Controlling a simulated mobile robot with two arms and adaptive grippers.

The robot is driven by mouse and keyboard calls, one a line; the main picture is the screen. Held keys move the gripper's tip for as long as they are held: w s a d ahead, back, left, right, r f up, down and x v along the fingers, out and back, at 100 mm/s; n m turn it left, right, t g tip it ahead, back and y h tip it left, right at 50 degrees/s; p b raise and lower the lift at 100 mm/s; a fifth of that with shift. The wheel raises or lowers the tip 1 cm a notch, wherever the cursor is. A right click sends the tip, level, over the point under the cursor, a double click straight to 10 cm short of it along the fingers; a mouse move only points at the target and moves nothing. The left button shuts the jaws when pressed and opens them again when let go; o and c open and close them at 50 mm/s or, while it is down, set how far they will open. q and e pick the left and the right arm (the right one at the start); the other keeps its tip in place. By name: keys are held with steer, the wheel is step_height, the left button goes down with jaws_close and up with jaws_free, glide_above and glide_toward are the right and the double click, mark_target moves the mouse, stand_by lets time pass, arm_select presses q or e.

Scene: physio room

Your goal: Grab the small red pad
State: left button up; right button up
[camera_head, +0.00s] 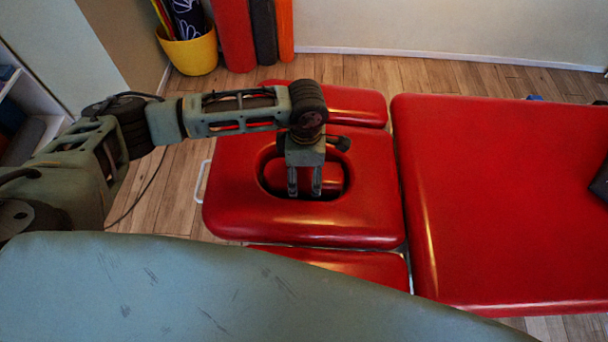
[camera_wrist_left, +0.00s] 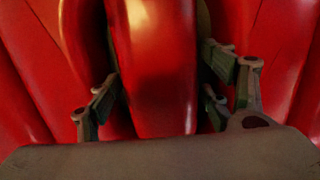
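The small red pad (camera_wrist_left: 155,70) is the glossy upright shape in the middle of the left wrist view. In the head view, a red piece that looks like it (camera_head: 331,172) shows inside the oval opening of the red headrest (camera_head: 230,190), partly hidden by my gripper. My left gripper (camera_head: 304,192) points down into this opening. Its fingers (camera_wrist_left: 160,75) are spread, one on each side of the pad. A gap shows at the right finger; the left finger is close to the pad's edge, and contact is unclear. My right gripper cannot be made out.
The long red table section (camera_head: 500,190) lies right of the headrest, mostly bare. Red side cushions (camera_head: 345,103) flank the headrest. A dark object (camera_head: 600,184) is cut off at the right edge. A yellow bucket (camera_head: 190,53) and upright rolls (camera_head: 264,35) stand behind.

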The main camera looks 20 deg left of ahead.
arm_select(q)
steer(key=c, duration=0.9)
steer(key=shift+c, duration=0.3)
steer(key=shift+r, duration=0.15)
